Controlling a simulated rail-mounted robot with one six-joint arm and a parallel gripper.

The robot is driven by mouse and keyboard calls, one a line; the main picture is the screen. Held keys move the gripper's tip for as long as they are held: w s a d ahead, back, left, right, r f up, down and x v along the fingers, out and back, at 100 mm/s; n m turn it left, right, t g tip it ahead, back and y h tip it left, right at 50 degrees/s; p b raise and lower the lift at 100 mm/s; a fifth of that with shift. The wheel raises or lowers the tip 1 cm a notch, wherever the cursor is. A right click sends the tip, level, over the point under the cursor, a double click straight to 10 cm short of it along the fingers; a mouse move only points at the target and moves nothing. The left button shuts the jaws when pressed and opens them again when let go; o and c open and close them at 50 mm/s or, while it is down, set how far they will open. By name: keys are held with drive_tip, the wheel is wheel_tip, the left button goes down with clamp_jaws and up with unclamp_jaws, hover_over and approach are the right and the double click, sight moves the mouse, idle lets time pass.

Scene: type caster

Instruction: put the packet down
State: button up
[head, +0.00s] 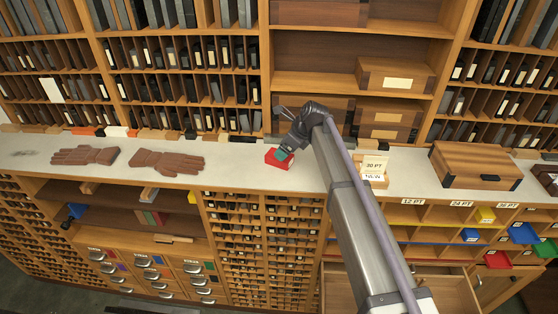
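A small red box-like thing (279,158) is at the front part of the pale counter, left of the picture's centre right. A small dark teal piece (282,154) shows over its top, at the fingertips of my gripper (286,149). I cannot tell which of the two is the packet, or whether the teal piece is a part of my gripper. My gripper points down and left, right at the red thing. The fingers are too small and too covered to show whether they are shut on anything.
Two brown gloves (167,161) lie on the counter (225,174) to the left. A small box with a "30 PT" card (374,165) and a wooden chest (474,165) stand to the right. Shelves rise behind. An open drawer (440,288) and coloured bins (522,233) jut out below.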

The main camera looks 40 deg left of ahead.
drive_tip(key=b+x, duration=0.5)
drive_tip(key=x, duration=0.1)
drive_tip(key=shift+w+d+f, duration=0.1)
drive_tip(key=shift+d+f, duration=0.05)
drive_tip(key=shift+f, duration=0.05)
drive_tip(key=shift+a, duration=0.2)
drive_tip(key=shift+d+r, duration=0.1)
drive_tip(key=shift+r, duration=0.1)
drive_tip(key=c, duration=1.6)
drive_tip(key=shift+o, duration=0.2)
drive_tip(key=shift+s+r+p, duration=0.2)
drive_tip(key=shift+r+p, duration=0.4)
wheel_tip(320, 180, up, 7)
drive_tip(key=p, duration=0.6)
drive_tip(key=shift+f+p, duration=0.1)
drive_tip(key=shift+p, duration=0.25)
drive_tip(key=s+d, duration=0.5)
drive_tip(key=s, duration=0.3)
drive_tip(key=s+d+f+b, duration=0.1)
drive_tip(key=s+d, duration=0.4)
drive_tip(key=s, duration=0.4)
